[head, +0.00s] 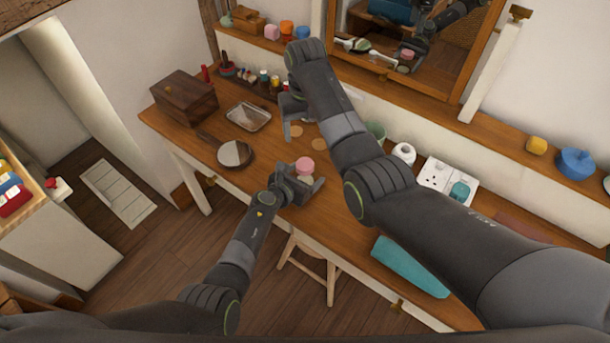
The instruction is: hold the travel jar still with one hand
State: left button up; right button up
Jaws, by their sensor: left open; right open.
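The travel jar, a small pale jar with a pink lid (305,165), stands on the wooden table near its front edge. My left gripper (304,182) is open right at the jar, with its fingers about the jar's lower part. Whether the fingers touch it I cannot tell. My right gripper (296,118) is open and empty farther back over the table, and its own arm partly hides it.
On the wooden table (200,133) are a dark wooden box (183,98), a metal tray (248,117), a round hand mirror (235,153), a green bowl (375,130) and a white roll (404,153). A teal cloth (410,266) lies near the front right. A stool (311,262) stands below.

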pick_arm(q)
jog(key=p+v, duration=0.3)
jog(key=v, duration=0.5)
jog(key=shift+s+a+r, duration=0.15)
jog(key=v, duration=0.8)
jog(key=shift+s+a+p, duration=0.2)
jog(key=shift+p, duration=0.25)
